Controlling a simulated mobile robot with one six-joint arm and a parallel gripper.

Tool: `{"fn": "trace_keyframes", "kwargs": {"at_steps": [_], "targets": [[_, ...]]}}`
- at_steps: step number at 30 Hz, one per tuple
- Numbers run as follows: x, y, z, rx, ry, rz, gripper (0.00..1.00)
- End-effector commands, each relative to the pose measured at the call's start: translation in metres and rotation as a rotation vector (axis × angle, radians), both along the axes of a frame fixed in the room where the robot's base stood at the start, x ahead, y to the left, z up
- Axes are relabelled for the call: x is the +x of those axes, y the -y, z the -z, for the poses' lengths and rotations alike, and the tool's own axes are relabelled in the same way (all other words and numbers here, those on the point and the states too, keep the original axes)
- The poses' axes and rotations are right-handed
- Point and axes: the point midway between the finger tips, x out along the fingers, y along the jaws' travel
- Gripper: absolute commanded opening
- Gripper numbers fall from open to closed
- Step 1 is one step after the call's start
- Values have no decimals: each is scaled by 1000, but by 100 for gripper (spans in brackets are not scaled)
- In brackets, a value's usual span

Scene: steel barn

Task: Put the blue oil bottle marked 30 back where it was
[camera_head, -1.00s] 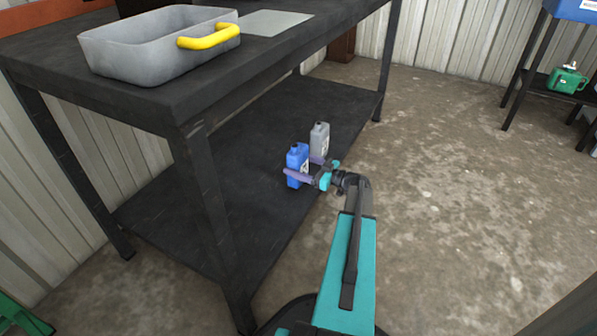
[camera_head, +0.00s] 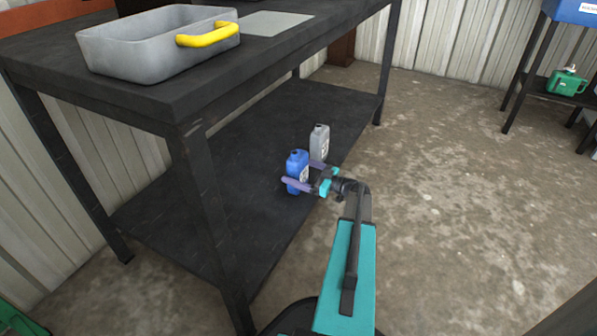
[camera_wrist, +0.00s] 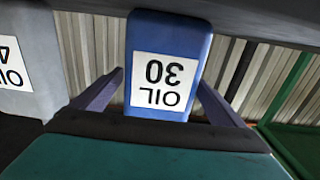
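The blue oil bottle (camera_head: 296,168) stands upright over the dark lower shelf (camera_head: 190,205) of the workbench, near its front edge. My gripper (camera_head: 300,176) has one finger on each side of it and is shut on it. In the wrist view the bottle (camera_wrist: 168,40) fills the middle, its OIL 30 label (camera_wrist: 161,83) upside down, between the two purple fingers (camera_wrist: 160,80). I cannot tell for sure whether its base touches the shelf.
A grey oil bottle (camera_head: 319,142) stands on the shelf just behind and right of the blue one. The benchtop above holds a grey bin (camera_head: 130,52) with a yellow handle. A bench leg (camera_head: 208,220) is at the left. The shelf left of the bottles is clear.

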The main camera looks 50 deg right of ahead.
Motion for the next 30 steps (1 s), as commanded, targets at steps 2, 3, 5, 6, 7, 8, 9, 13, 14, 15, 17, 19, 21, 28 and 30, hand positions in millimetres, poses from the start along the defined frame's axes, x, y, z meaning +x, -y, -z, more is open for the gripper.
{"fn": "trace_keyframes", "kwargs": {"at_steps": [2,3,5,6,7,8,9,13,14,15,17,19,21,28,30], "targets": [[0,0,0,0,0,0,92],[0,0,0,0,0,0,92],[0,0,-1,0,0,0,92],[0,0,-1,-1,0,0,92],[0,0,-1,-1,0,0,92],[0,0,-2,-1,0,0,92],[-2,1,-3,0,0,1,92],[-12,4,-5,1,0,2,92],[-15,5,-5,1,0,2,92],[-19,6,-5,2,-1,1,92],[-27,8,-5,2,-1,2,92],[-36,11,-6,1,-1,2,92],[-46,14,-6,0,-1,2,92],[-80,24,-6,1,0,2,92],[-90,27,-5,0,0,2,92]]}}
